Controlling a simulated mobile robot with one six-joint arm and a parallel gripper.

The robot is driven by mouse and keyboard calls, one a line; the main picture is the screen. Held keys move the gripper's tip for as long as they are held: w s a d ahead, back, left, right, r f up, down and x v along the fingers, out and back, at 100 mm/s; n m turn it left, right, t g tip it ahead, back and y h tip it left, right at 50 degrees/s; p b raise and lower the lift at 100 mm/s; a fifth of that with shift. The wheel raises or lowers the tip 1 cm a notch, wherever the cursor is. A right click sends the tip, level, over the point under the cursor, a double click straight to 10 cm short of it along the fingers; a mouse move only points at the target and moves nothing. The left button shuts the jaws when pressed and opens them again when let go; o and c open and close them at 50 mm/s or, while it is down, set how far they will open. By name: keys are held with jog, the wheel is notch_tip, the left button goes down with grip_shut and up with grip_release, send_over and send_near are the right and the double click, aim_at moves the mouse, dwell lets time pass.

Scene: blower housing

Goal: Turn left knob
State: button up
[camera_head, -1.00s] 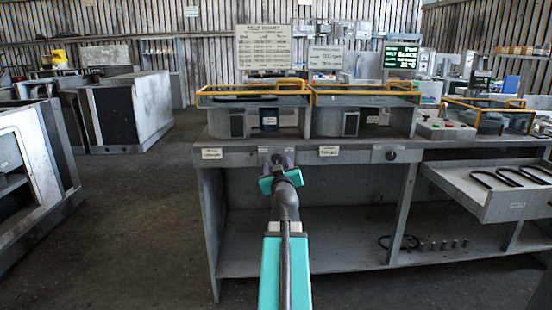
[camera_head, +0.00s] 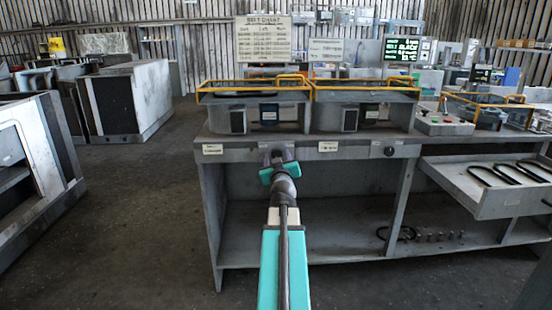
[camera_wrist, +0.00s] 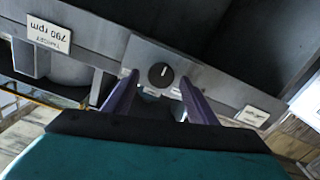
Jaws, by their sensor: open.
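The left knob (camera_wrist: 161,76) is a round black knob with a white pointer line on a grey plate. In the wrist view it appears between my gripper's two purple fingertips (camera_wrist: 160,82), with space on both sides. The fingers are open and hold nothing; I cannot tell exactly how far the tips are from the plate. In the head view my gripper (camera_head: 277,156) is at the bench's front panel (camera_head: 240,156) and hides the left knob.
A second knob (camera_head: 389,151) is farther right on the panel. Labels sit left (camera_head: 212,149) and right (camera_head: 328,146) of my gripper. Yellow-railed housings (camera_head: 255,95) stand above. An open drawer (camera_head: 495,185) juts out at the right. The lower shelf is mostly bare.

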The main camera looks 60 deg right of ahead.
jog(key=shift+w+d, duration=0.15)
jog(key=c, duration=1)
jog(key=shift+a+f, duration=0.1)
jog(key=shift+a, duration=0.5)
jog(key=shift+c, duration=0.3)
jog(key=shift+d, duration=0.6)
jog(key=m, duration=0.4)
jog(key=shift+d+r, duration=0.1)
jog(key=shift+r, duration=0.1)
jog(key=shift+s+m+p, duration=0.2)
jog(key=shift+m+p, duration=0.25)
jog(key=shift+m, duration=1.25)
